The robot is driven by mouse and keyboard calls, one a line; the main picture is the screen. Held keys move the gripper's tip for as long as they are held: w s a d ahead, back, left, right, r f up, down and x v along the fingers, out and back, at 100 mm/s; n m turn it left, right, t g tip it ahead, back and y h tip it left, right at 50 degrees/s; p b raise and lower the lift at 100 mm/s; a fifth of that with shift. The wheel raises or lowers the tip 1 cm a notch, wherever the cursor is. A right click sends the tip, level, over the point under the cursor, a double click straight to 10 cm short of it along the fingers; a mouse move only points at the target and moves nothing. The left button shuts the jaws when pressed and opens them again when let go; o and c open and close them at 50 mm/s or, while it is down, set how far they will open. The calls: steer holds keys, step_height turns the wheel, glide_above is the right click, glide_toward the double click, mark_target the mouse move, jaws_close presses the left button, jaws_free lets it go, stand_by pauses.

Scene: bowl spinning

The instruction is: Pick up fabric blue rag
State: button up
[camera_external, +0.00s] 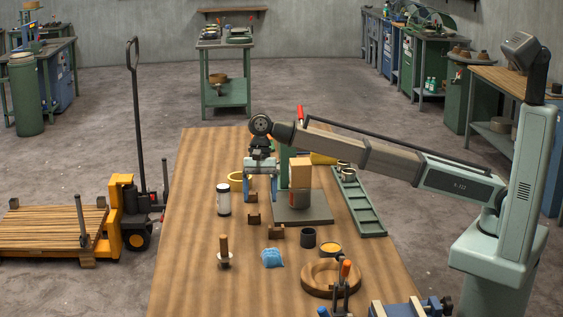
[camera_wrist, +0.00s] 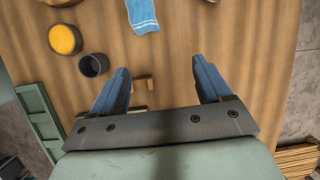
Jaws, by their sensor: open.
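The blue rag (camera_external: 272,257) lies crumpled on the wooden table, toward the front of the middle. It also shows in the wrist view as a light blue cloth with white stripes (camera_wrist: 142,15), partly cut off at the top edge. My gripper (camera_external: 260,187) hangs above the table, farther back than the rag and apart from it. In the wrist view its two blue fingers (camera_wrist: 160,80) are spread wide, with nothing held between them.
A dark cup (camera_external: 308,237) and a yellow-filled dish (camera_external: 330,250) stand right of the rag. A wooden-handled tool (camera_external: 224,252) stands left.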

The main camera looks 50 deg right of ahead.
mark_target(272, 250)
steer(key=shift+n+g, duration=0.3)
steer(key=shift+g, duration=0.1)
steer(key=s+x, duration=0.1)
steer(key=x, duration=0.4)
steer(key=s+x, duration=0.1)
steer(key=x, duration=0.5)
steer(key=s+r+x, duration=0.1)
steer(key=x, duration=0.5)
steer(key=shift+s+a, duration=0.2)
steer(key=shift+s, duration=0.2)
steer(key=shift+c, duration=0.2)
steer(key=c, duration=1)
steer(key=shift+r, duration=0.15)
